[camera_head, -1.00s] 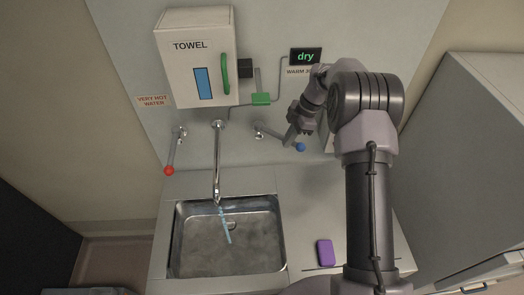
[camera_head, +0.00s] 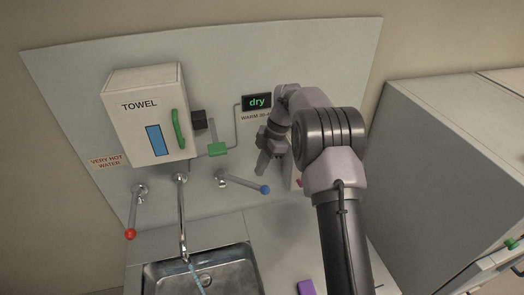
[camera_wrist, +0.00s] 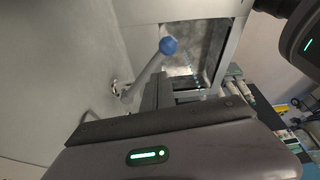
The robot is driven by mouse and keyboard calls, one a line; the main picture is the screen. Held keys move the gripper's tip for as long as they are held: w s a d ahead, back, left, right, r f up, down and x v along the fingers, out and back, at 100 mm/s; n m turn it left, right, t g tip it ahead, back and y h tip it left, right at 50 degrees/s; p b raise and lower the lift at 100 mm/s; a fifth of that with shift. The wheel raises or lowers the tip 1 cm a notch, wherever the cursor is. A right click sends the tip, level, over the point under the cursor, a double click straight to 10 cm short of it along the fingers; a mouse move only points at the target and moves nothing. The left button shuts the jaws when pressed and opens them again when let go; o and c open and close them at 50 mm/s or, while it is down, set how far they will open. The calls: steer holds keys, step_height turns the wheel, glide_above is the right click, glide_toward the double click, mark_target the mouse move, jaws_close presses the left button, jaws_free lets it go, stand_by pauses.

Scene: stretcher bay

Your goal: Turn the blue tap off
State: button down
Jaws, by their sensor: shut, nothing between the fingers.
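The blue tap is a grey lever with a blue ball end (camera_head: 265,189), on the wall right of the spout (camera_head: 181,215). It points right and slightly down. Pale blue water (camera_head: 194,275) runs from the spout into the sink. My gripper (camera_head: 262,165) is shut and empty, just above the blue ball in the head view, with a small gap visible. In the wrist view the blue ball (camera_wrist: 169,46) and its lever show beyond my fingers (camera_wrist: 158,92), apart from them.
A red-ended lever (camera_head: 131,233) hangs left of the spout, under a hot water label. A towel box (camera_head: 147,118) with a green handle, a green lever (camera_head: 217,149) and a "dry" display (camera_head: 257,102) are on the wall above. A purple block (camera_head: 306,287) lies right of the sink (camera_head: 160,272).

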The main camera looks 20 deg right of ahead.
steer(key=a+p+v, duration=0.1)
steer(key=v, duration=0.9)
steer(key=shift+s+r, duration=0.15)
steer(key=shift+r, duration=0.3)
steer(key=shift+d, duration=0.1)
